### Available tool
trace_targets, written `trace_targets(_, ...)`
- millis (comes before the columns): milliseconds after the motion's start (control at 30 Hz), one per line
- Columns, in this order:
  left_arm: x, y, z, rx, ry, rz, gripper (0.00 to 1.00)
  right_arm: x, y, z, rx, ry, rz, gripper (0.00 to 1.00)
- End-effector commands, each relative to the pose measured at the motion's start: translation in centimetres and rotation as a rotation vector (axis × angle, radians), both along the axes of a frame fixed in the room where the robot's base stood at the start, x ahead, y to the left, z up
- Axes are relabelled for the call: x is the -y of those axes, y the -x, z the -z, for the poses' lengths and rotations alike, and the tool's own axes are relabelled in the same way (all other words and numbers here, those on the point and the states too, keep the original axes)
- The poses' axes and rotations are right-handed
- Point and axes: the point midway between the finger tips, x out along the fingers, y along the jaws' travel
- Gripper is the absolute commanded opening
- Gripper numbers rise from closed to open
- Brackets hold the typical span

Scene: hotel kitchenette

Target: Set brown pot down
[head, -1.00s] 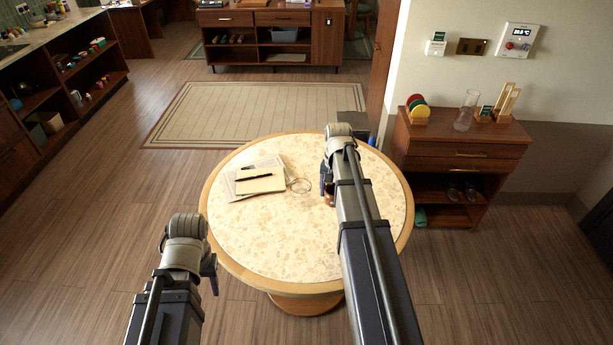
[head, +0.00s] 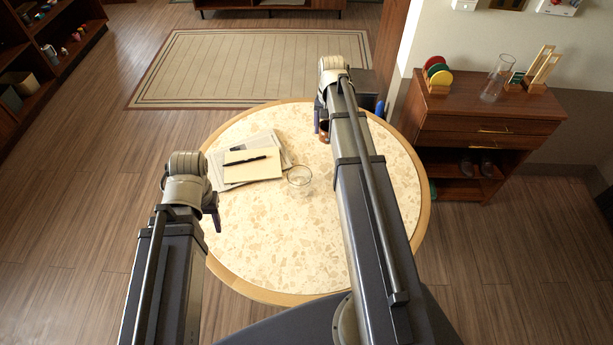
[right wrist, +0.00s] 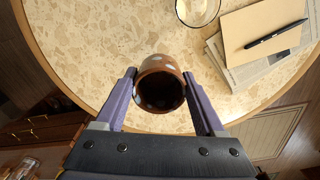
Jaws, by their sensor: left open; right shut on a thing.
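The brown pot (right wrist: 158,84) is between the two fingers of my right gripper (right wrist: 161,103), which is shut on it. In the right wrist view its dark open mouth faces the camera, and the speckled table top (right wrist: 90,50) lies behind it. In the head view the brown pot (head: 325,133) shows only in part beside my right gripper (head: 322,125), over the far part of the round table (head: 270,240). I cannot tell whether the pot touches the table. My left gripper (head: 214,212) is open and empty at the table's left edge.
A glass bowl (head: 300,178) and a notepad with a pen (head: 252,164) on newspaper lie left of my right arm. A wooden cabinet (head: 490,115) with a glass vase (head: 497,78) stands to the right. The table's near middle is clear.

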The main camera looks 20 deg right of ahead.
Motion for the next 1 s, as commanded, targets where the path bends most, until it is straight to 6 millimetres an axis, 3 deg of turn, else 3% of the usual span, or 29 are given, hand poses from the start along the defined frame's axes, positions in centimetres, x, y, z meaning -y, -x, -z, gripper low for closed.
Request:
trace_targets(33, 0.0, 0.0, 2.6, 0.0, 0.0, 0.0, 0.5, -0.5, -1.3, 2.6, 0.0, 0.0, -0.039, 0.0)
trace_targets(300, 0.0, 0.0, 7.6, 0.0, 0.0, -0.001, 0.5, -3.1, -5.2, 7.6, 0.0, 0.0, -0.234, 0.0)
trace_targets(500, 0.0, 0.0, 8.7, 0.0, 0.0, -0.001, 0.5, -4.1, -6.3, 8.7, 0.0, 0.0, -0.297, 0.0)
trace_targets(767, 0.0, 0.0, 9.2, 0.0, 0.0, -0.001, 0.5, -4.2, -6.3, 9.2, 0.0, 0.0, -0.303, 0.0)
trace_targets(1000, 0.0, 0.0, 12.5, 0.0, 0.0, -0.001, 0.5, -4.2, -6.3, 12.5, 0.0, 0.0, -0.302, 0.0)
